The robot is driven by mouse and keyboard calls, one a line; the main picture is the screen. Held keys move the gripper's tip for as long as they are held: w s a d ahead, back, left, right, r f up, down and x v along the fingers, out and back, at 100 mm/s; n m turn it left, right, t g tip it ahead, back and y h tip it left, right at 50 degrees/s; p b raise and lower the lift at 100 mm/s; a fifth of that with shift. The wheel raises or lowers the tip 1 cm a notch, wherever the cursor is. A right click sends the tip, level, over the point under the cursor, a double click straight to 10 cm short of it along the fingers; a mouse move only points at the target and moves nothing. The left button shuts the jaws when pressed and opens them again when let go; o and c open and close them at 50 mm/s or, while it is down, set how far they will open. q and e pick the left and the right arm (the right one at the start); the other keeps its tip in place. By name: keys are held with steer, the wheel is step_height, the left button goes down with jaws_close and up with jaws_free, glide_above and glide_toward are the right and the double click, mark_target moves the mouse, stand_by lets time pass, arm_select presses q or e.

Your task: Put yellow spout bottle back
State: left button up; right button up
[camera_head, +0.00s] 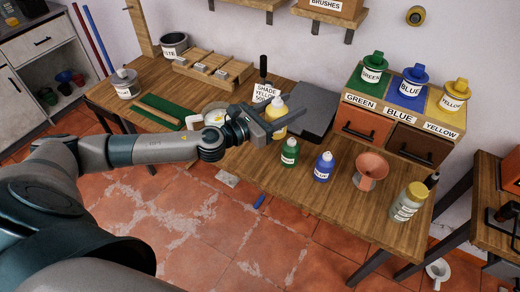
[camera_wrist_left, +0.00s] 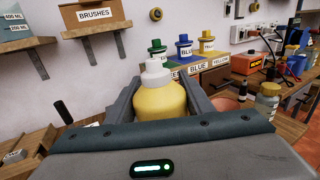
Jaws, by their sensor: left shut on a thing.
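The yellow spout bottle (camera_head: 276,119) has a white cap and spout and is upright. My left gripper (camera_head: 280,122) is shut on it at the table's middle. In the left wrist view the bottle (camera_wrist_left: 160,101) fills the space between the fingers; its lower part is hidden. I cannot tell whether its base touches the table. The green bottle (camera_head: 289,153) and the blue bottle (camera_head: 324,168) stand to its right, nearer the front edge. The stand (camera_head: 398,115) at the back right has green, blue and yellow sections with matching lidded tins on top. My right gripper is not in view.
A dark grey slab (camera_head: 307,108) lies behind the bottle, beside a card about a yellow shade (camera_head: 265,94). A pinkish funnel (camera_head: 370,170) and a clear jar with a yellowish lid (camera_head: 408,203) stand right. The table (camera_head: 345,208) is bare around its front middle.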

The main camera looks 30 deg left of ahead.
arm_select(q)
steer(key=w+a+r+m+g+h+p, duration=0.1)
steer(key=w+a+r+h+p, duration=0.1)
steer(key=w+a+r+p, duration=0.2)
steer(key=w+a+r, duration=0.1)
steer(key=w+a, duration=0.2)
steer(key=a, duration=0.1)
steer(key=shift+w+a+r+m+h+p, duration=0.25)
steer(key=shift+w+a+m+h+p, duration=0.05)
steer(key=shift+a+m+p, duration=0.1)
stand_by(0.4)
